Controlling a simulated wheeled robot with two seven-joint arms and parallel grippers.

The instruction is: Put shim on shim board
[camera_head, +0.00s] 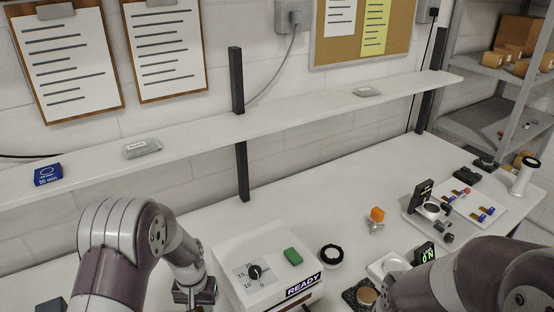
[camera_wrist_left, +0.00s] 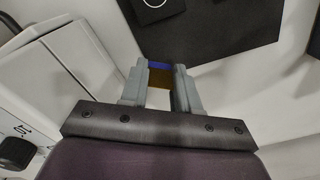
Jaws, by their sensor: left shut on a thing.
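My left gripper (camera_head: 194,294) is low in the head view, left of the white box, with its fingers partly cut off by the bottom edge. In the left wrist view its two grey fingers (camera_wrist_left: 161,72) are shut on a small flat piece, brown with a blue edge, likely the shim (camera_wrist_left: 159,80). A dark flat board (camera_wrist_left: 205,32), possibly the shim board, lies beyond the fingertips on the white surface. The piece appears apart from it, but the gap is hard to judge. My right arm fills the lower right; its gripper is not visible.
A black ring (camera_head: 331,256), an orange-topped part (camera_head: 376,215) and a white tray (camera_head: 484,229) with small parts stand to the right. A shelf (camera_head: 255,116) runs behind; bench between is clear.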

